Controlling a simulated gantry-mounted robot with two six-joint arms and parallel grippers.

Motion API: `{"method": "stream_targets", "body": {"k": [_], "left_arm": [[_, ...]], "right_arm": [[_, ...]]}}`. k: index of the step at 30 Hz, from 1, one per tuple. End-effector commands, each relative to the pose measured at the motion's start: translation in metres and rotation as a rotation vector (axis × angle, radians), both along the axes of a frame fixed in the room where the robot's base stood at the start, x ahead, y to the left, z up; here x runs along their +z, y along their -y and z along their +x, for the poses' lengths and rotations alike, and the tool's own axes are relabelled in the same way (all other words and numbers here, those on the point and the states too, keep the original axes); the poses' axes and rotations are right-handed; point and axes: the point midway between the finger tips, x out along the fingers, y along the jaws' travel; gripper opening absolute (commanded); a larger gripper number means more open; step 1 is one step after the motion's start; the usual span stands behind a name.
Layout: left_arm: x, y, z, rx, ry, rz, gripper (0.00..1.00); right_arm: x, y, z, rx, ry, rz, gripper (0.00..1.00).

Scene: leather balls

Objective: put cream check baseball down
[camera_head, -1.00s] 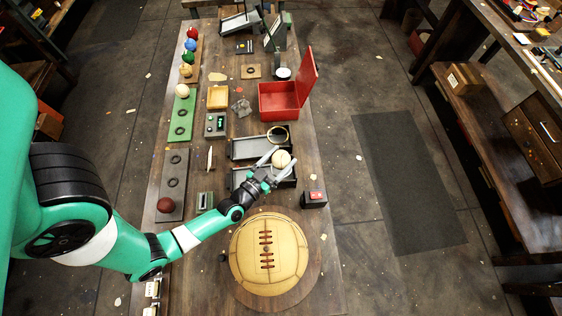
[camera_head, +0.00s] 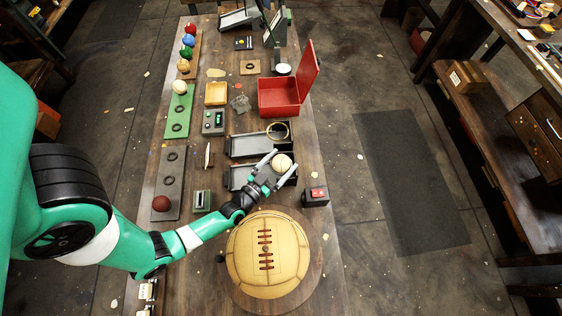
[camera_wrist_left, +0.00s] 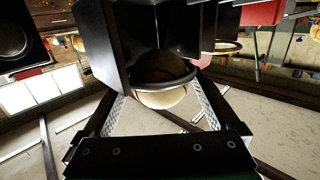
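The cream baseball (camera_head: 281,162) sits at the right end of the lower grey-and-black chute tray (camera_head: 238,178). It also shows in the left wrist view (camera_wrist_left: 163,97), in a dark ring or cup whose rim hides its upper part. No check pattern can be made out. My left gripper (camera_head: 276,164) is open, with a finger on either side of the ball; the wrist view shows gaps between fingers and ball. My right gripper is not in view.
A large tan laced ball (camera_head: 267,255) stands close in front of my left wrist. A small black box with a red top (camera_head: 316,195) is to the right. A second chute tray (camera_head: 248,146) with a brass ring (camera_head: 278,131) and an open red box (camera_head: 280,97) lie behind.

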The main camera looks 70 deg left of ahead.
Motion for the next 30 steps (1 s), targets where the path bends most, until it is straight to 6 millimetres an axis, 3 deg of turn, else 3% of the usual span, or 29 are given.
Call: {"method": "stream_targets", "body": {"k": [11, 20, 24, 30], "left_arm": [[0.001, 0.004, -0.005, -0.002, -0.001, -0.001, 1.00], [0.007, 0.042, -0.065, -0.010, -0.005, -0.003, 1.00], [0.052, 0.039, -0.064, 0.002, 0.004, 0.001, 1.00], [0.081, 0.039, -0.064, 0.001, 0.002, 0.000, 1.00]], "right_arm": [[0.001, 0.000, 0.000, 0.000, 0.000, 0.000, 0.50], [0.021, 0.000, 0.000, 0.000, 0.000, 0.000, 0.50], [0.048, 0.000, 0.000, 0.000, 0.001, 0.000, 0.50], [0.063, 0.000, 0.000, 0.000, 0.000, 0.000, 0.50]]}}
